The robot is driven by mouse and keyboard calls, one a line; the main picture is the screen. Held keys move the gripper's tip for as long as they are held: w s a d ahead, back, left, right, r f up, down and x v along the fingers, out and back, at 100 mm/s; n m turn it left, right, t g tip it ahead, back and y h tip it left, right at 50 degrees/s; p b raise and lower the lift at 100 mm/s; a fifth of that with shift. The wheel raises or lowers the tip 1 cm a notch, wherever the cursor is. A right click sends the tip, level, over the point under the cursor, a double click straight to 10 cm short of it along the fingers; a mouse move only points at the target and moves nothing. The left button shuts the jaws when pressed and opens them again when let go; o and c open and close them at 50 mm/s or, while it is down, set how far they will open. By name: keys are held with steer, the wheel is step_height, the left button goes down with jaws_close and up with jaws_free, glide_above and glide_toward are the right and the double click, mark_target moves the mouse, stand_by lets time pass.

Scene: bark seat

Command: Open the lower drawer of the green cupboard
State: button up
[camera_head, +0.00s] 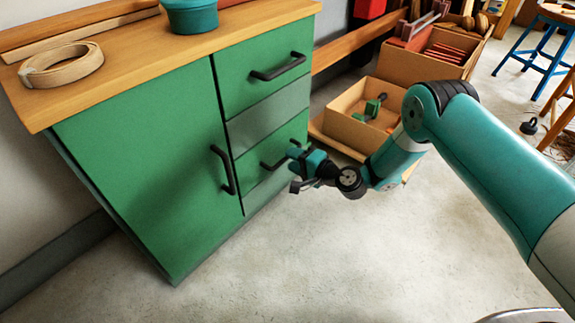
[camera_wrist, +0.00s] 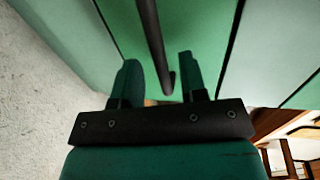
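The green cupboard (camera_head: 140,160) stands at the left, with a wooden top. Its lower drawer (camera_head: 290,133) is at the lower right of the front and looks flush with it. The drawer's dark bar handle (camera_head: 270,165) is partly hidden by my gripper (camera_head: 294,168). In the wrist view, my gripper (camera_wrist: 158,62) is open, with one finger on each side of the handle (camera_wrist: 151,35). Gaps show between the handle and both fingers. I cannot tell how deep the handle sits between them.
The cupboard's door handle (camera_head: 223,170) is left of my gripper, and the upper drawer handle (camera_head: 278,67) is above it. An open cardboard box (camera_head: 345,128) stands on the floor at the cupboard's right. The floor (camera_head: 330,250) in front is clear.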

steer(key=shift+b+x, duration=0.4)
steer(key=shift+x, duration=0.95)
jaws_close()
